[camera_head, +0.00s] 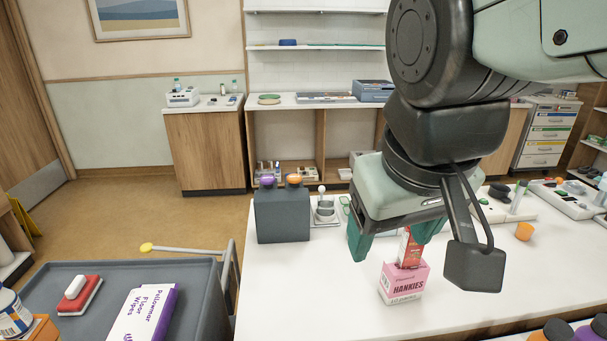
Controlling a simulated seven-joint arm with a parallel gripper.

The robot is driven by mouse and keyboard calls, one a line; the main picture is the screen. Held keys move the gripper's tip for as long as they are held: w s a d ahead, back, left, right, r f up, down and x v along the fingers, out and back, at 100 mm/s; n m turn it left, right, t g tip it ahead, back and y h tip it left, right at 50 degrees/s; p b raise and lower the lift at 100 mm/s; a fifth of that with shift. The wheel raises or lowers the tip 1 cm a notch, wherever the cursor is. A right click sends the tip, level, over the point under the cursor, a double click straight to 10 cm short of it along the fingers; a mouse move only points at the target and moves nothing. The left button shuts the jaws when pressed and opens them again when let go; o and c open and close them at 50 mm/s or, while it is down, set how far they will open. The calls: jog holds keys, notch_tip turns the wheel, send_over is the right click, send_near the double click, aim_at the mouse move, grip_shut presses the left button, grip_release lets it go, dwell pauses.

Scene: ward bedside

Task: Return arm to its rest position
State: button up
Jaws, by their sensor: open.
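My gripper (393,240) hangs over the white table (300,291), pointing down, with its green fingers apart. A pink box marked HANKIES (404,284) stands on the table below the gripper. A small red box (409,248) appears just above the pink box, partly hidden by the right finger. I cannot tell whether the red box rests on the pink box or whether a finger touches it. My arm fills the upper right of the view and hides part of the table and shelves behind it.
A dark grey box (282,216) with purple and orange knobs stands at the table's back left. An orange cup (524,231) and several devices (567,199) are at the right. A grey cart (193,309) at the left holds a wipes pack (147,313). The table's front left is clear.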

jog(key=shift+s+a+r+m+t+y, duration=0.15)
jog(key=shift+s+a+r+m+t, duration=0.2)
jog(key=shift+s, duration=0.15)
jog(key=shift+s+a+r+m+t+y, duration=0.15)
jog(key=shift+s+a+r+m+t, duration=0.1)
jog(key=shift+s+a+t, duration=0.15)
dwell(0.7)
